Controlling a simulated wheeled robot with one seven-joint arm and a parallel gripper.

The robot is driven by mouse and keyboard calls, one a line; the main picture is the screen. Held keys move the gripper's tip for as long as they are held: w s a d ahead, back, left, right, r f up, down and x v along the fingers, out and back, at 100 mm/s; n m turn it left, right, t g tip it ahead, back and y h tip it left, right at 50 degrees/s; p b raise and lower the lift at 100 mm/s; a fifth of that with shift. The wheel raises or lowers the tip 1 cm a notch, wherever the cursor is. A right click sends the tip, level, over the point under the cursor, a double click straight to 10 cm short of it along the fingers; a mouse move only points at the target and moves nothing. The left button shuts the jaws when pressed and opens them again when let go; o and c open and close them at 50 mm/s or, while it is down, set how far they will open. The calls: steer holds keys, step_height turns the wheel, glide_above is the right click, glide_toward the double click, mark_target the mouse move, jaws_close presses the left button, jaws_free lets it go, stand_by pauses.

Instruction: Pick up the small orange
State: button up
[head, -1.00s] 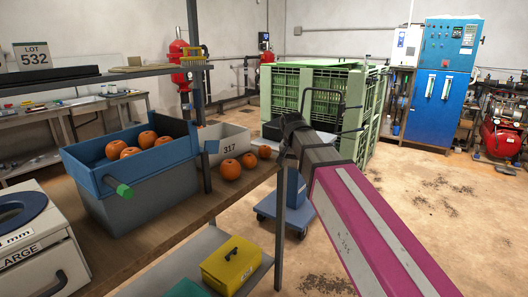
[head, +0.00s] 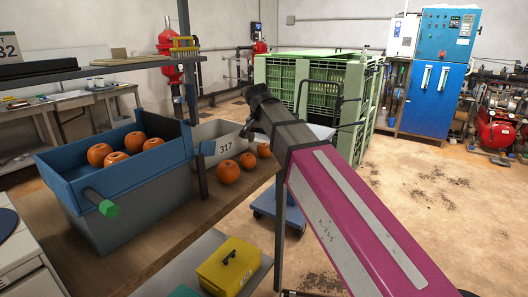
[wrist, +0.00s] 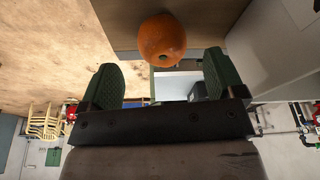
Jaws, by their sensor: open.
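Three loose oranges sit on the wooden bench in the head view. The smallest-looking one (head: 264,150) is at the right, near the bench edge. A middle one (head: 248,160) and a larger front one (head: 228,172) are to its left. In the wrist view one orange (wrist: 162,38) lies just beyond my gripper (wrist: 160,62), roughly centred between its green fingers. The fingers are apart and empty. I cannot tell for certain which orange this is. In the head view my arm reaches toward the oranges, and its fingers are not clear there.
A blue crate (head: 62,170) with several oranges stands left on the bench (head: 165,215). A grey bin marked 317 (head: 207,132) is just behind the loose oranges. A dark post (head: 190,110) rises beside it. A yellow box (head: 229,266) sits on a lower shelf.

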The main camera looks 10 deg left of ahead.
mark_target(264, 145)
steer(key=shift+x, duration=2.85)
steer(key=shift+a, duration=0.1)
steer(key=c, duration=1)
